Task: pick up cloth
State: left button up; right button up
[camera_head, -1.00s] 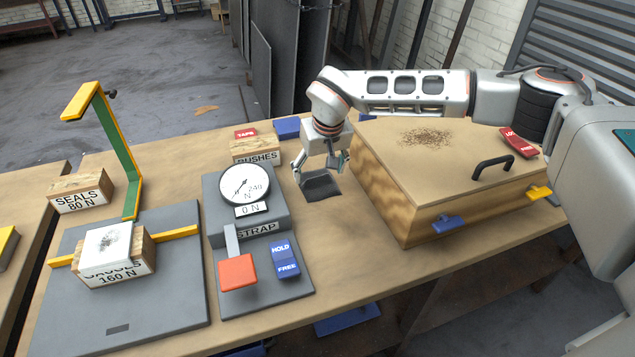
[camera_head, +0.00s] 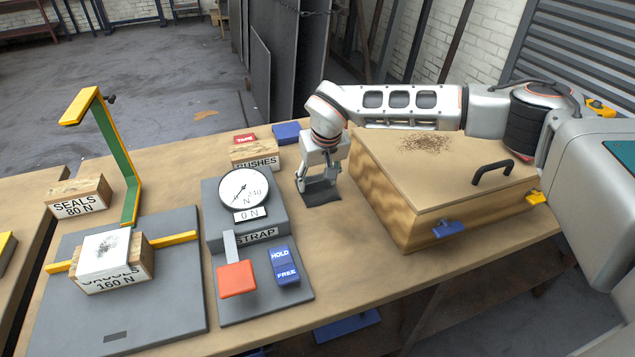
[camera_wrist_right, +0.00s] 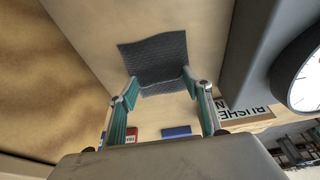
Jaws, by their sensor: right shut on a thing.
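A dark grey, square cloth (camera_head: 324,197) lies on the workbench between the gauge unit and the wooden box. My right gripper (camera_head: 318,185) points down at its far part and is shut on it. In the right wrist view the cloth (camera_wrist_right: 155,58) has a woven texture, and its near edge is bunched between the two teal fingers of the gripper (camera_wrist_right: 160,88). Much of the cloth still lies flat on the bench. My left gripper is not in view.
The wooden box (camera_head: 392,208) with a black handle stands close on the right. The grey gauge unit (camera_head: 212,205) is close on the left. Bench in front is clear (camera_head: 345,245).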

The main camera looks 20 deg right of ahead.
aim_at(318, 183)
notch_tip(318, 183, up, 20)
jog(key=p, duration=0.1)
dwell(0.4)
dwell(0.3)
